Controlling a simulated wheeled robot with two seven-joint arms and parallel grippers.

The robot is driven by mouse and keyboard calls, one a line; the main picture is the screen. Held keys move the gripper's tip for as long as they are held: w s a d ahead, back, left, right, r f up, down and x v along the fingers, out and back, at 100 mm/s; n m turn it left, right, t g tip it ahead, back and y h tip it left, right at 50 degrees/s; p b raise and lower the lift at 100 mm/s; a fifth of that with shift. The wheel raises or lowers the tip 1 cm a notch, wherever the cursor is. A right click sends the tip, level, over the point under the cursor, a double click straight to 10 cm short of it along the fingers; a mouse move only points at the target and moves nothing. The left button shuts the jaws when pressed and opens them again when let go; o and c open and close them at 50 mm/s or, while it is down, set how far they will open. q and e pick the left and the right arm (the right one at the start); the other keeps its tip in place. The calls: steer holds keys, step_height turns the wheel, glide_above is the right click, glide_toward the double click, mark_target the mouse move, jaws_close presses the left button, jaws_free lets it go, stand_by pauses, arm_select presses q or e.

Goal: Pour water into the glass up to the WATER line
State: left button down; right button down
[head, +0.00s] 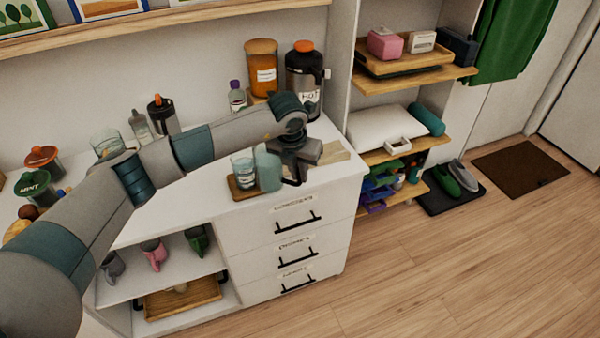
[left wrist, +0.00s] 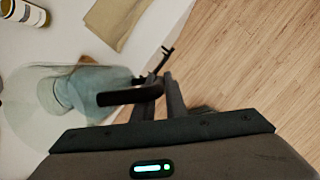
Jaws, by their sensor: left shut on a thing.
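A clear glass (head: 243,168) stands on a small wooden coaster or tray (head: 236,190) on the white cabinet top. Right beside it is a blue-green, see-through jug (head: 267,172) with a dark handle. My left gripper (head: 292,172) is at the jug's right side, shut on its handle. In the left wrist view the jug (left wrist: 82,92) lies left of my gripper (left wrist: 157,97), with the black handle (left wrist: 130,95) at the fingers. I cannot tell the jug's tilt, or the water level and line on the glass. My right gripper is out of view.
A dark HOT dispenser (head: 304,78), an orange-lidded jar (head: 262,70) and a purple-capped bottle (head: 237,97) stand behind my arm. Another glass (head: 107,142) and several jars are at the left. A beige cloth (left wrist: 118,20) lies near the cabinet's right edge.

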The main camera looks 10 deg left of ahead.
arm_select(q)
steer(key=shift+r, duration=0.2)
steer(key=shift+r, duration=1.4)
